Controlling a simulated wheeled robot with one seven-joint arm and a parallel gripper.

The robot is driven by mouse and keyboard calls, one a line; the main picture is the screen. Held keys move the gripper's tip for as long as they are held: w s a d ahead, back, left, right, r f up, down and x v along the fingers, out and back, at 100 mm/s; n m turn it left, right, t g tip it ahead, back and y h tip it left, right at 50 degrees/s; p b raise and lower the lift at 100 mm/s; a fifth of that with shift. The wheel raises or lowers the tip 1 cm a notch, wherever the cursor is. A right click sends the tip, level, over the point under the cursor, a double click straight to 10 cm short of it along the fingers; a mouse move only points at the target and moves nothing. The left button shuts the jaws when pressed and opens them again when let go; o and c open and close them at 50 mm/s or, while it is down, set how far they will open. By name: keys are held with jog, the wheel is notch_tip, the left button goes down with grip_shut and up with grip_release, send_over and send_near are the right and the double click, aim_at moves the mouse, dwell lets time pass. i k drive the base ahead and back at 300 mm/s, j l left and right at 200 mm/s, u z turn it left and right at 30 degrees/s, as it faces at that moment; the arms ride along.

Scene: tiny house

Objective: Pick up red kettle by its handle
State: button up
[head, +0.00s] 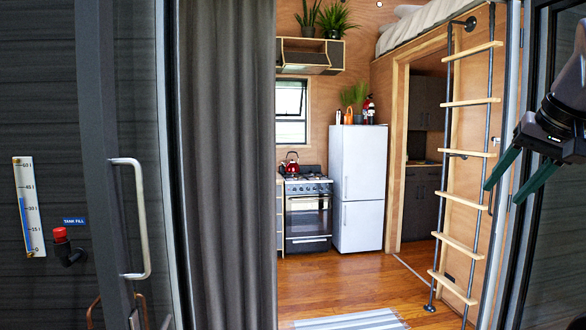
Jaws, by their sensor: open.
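The red kettle (291,161) stands on the stove (308,212) across the room, left of the white fridge. It is small in this view, with a dark handle over its top. My gripper (508,184) is at the right edge of the head view, far from the kettle and much nearer the camera. Its two dark green fingers are spread apart and point down to the left, with nothing between them.
A doorway opens between a grey curtain (230,165) and a glass door frame (520,230) at right. Inside are a white fridge (359,186), a ladder (458,170) and a striped rug (352,321). The wooden floor (335,283) before the stove is clear. A door handle (140,215) juts at left.

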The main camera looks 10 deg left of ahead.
aim_at(291, 167)
jog(key=i+j, duration=0.15)
jog(key=i, duration=0.65)
jog(key=i+l, duration=0.1)
jog(key=i, duration=1.05)
jog(key=i+l, duration=0.1)
jog(key=i, duration=1.05)
jog(key=i+u, duration=0.25)
jog(key=i, duration=0.45)
jog(key=i+u, duration=0.2)
jog(key=i, duration=0.55)
jog(key=i+l+u, duration=0.25)
jog(key=i, duration=0.45)
jog(key=i+j+u, duration=0.1)
jog(key=i+u, duration=0.55)
jog(key=i+l+u, duration=0.1)
jog(key=i+u, duration=0.25)
jog(key=i+j, duration=0.15)
jog(key=i, duration=0.35)
jog(key=i+j+z, duration=0.15)
jog(key=i, duration=0.35)
jog(key=i+j+z, duration=0.2)
jog(key=i+z, duration=0.3)
jog(key=i+j+z, duration=0.2)
jog(key=j+z, duration=0.25)
jog(key=i+j+z, duration=0.3)
jog(key=z, duration=0.2)
